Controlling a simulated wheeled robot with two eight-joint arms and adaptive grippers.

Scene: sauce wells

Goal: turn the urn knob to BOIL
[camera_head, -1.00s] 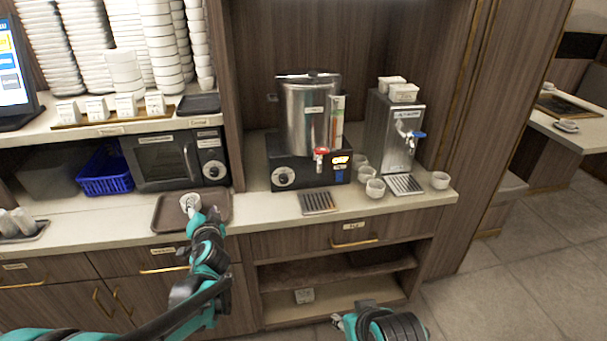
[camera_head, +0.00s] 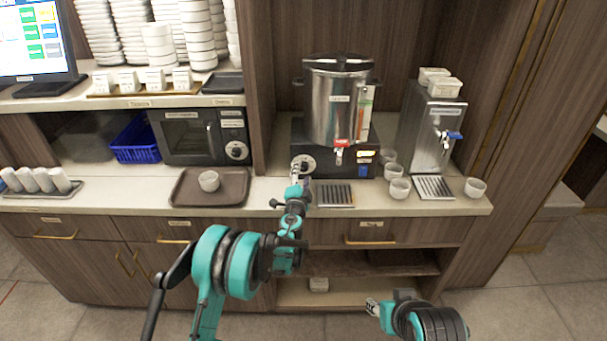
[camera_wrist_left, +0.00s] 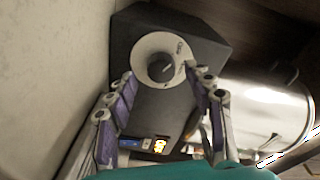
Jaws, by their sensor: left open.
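The urn (camera_head: 337,100) is a tall steel cylinder with a black lid and a red-handled tap, on a black base. Its round pale dial with a dark knob (camera_head: 304,163) is at the left of the base front. The dial also fills the upper middle of the left wrist view, with the knob (camera_wrist_left: 161,68) at its centre. My left gripper (camera_head: 297,172) is open in front of the dial, its fingers (camera_wrist_left: 160,78) spread to either side of the knob. I cannot tell whether they touch it. My right gripper (camera_head: 373,306) is low in front of the cabinet.
A brown tray (camera_head: 185,200) with a white cup (camera_head: 209,181) lies left of the urn. A microwave (camera_head: 190,137) stands behind the tray.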

